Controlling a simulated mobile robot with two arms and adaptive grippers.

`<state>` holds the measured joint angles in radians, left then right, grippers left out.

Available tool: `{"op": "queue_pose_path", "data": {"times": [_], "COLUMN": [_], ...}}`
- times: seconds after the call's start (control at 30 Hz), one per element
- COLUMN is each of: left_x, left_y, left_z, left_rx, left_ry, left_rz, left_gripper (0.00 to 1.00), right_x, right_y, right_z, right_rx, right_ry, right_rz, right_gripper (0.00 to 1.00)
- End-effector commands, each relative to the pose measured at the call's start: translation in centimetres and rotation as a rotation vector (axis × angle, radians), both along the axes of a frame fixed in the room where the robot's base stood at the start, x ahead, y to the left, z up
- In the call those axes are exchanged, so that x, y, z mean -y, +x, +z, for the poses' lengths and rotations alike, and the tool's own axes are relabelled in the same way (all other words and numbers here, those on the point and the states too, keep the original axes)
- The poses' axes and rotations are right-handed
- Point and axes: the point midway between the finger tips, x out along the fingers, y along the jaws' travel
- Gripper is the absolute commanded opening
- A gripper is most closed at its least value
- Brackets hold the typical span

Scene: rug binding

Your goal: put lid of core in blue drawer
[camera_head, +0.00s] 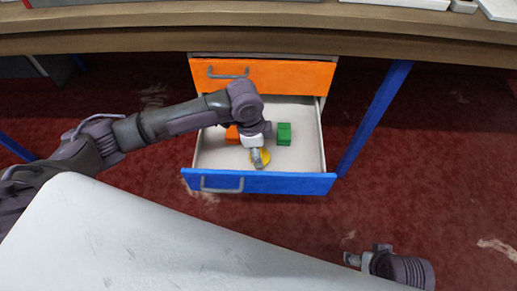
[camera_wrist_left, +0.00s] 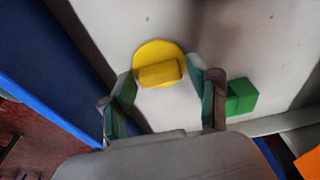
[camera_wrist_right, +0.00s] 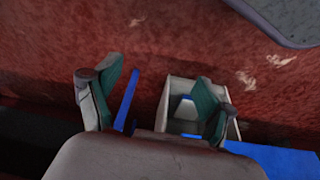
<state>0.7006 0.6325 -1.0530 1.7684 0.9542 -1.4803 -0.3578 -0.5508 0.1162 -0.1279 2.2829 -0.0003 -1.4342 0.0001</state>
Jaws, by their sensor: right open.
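The blue drawer (camera_head: 262,183) is pulled open below an orange drawer. The yellow round lid (camera_head: 266,157), with a raised bar handle, lies on the drawer's pale floor near its front. It also shows in the left wrist view (camera_wrist_left: 150,50). My left gripper (camera_head: 259,160) reaches down into the drawer over the lid and partly hides it. In the left wrist view its fingers (camera_wrist_left: 163,85) are spread, with the lid beyond and between the tips; nothing is held. My right gripper (camera_head: 352,259) is open and empty, away from the drawer on the right (camera_wrist_right: 160,85).
A green block (camera_head: 284,134) and an orange block (camera_head: 232,134) lie in the blue drawer. The orange drawer (camera_head: 275,76) above looks shut. A blue table leg (camera_head: 376,115) stands right of the drawer. The table edge (camera_head: 120,42) is above.

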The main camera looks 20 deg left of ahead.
Motion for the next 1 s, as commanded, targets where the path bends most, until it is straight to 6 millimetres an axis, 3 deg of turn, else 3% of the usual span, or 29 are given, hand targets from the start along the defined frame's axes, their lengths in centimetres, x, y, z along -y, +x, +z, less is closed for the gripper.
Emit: {"op": "queue_pose_path", "data": {"times": [0.33, 0.43, 0.8, 1.0], "left_x": [0.0, 0.0, -1.1, -1.5], "left_y": [0.0, 0.0, -0.2, -0.4], "left_z": [0.1, 1.0, 8.4, 11.3], "left_rx": [0.001, 0.003, 0.004, 0.001], "left_ry": [-0.001, -0.002, -0.001, -0.001], "left_rz": [-0.001, -0.001, -0.002, 0.0], "left_gripper": [0.7, 0.7, 0.7, 0.7], "right_x": [0.0, 0.0, -0.2, -0.2], "right_y": [0.0, -0.1, 0.1, -0.4], "right_z": [-0.1, 0.3, -7.2, -10.1], "right_rx": [-0.001, -0.002, -0.045, -0.058], "right_ry": [0.0, 0.001, -0.002, -0.002], "right_rz": [0.0, 0.0, 0.007, 0.009], "right_gripper": [0.82, 0.82, 0.82, 0.82]}}
